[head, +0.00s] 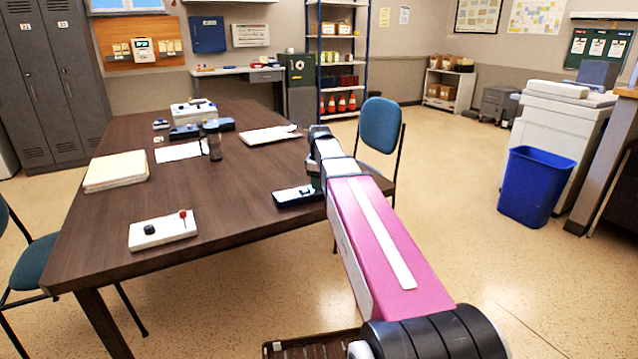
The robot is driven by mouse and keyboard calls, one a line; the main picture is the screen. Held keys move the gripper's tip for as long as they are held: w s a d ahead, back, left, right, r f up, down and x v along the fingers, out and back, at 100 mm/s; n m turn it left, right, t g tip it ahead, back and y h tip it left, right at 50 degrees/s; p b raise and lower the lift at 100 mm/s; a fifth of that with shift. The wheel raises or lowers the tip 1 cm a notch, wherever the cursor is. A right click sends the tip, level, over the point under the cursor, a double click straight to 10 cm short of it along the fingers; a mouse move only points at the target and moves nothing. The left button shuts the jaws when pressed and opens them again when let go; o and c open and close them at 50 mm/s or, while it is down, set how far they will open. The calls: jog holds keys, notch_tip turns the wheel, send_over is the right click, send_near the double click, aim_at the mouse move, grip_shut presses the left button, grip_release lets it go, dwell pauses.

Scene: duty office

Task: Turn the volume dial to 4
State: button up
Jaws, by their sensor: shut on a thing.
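A dark blue device with a pale face (290,199) lies near the table's right front edge. My gripper (313,184) points down at the right end of this device, partly hidden behind my own arm. It is shut on what appears to be the volume dial there. The dial itself and its markings are hidden or too small to read, so its setting cannot be told.
The brown table (240,225) also holds a white panel (178,234) with a black knob and red-tipped lever, a paper stack (116,170), and a dark cup (215,148). Blue chairs stand at the right (381,125) and left (32,262). The table's middle is clear.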

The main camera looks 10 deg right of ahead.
jog(key=m, duration=0.6)
jog(key=shift+m, duration=0.3)
jog(key=m, duration=1.2)
jog(key=shift+m, duration=0.3)
jog(key=m, duration=0.6)
jog(key=shift+m, duration=0.3)
jog(key=o, duration=0.9)
jog(key=shift+o, duration=0.2)
jog(key=shift+r, duration=0.15)
notch_tip(320, 180, up, 11)
jog(key=shift+f, duration=0.2)
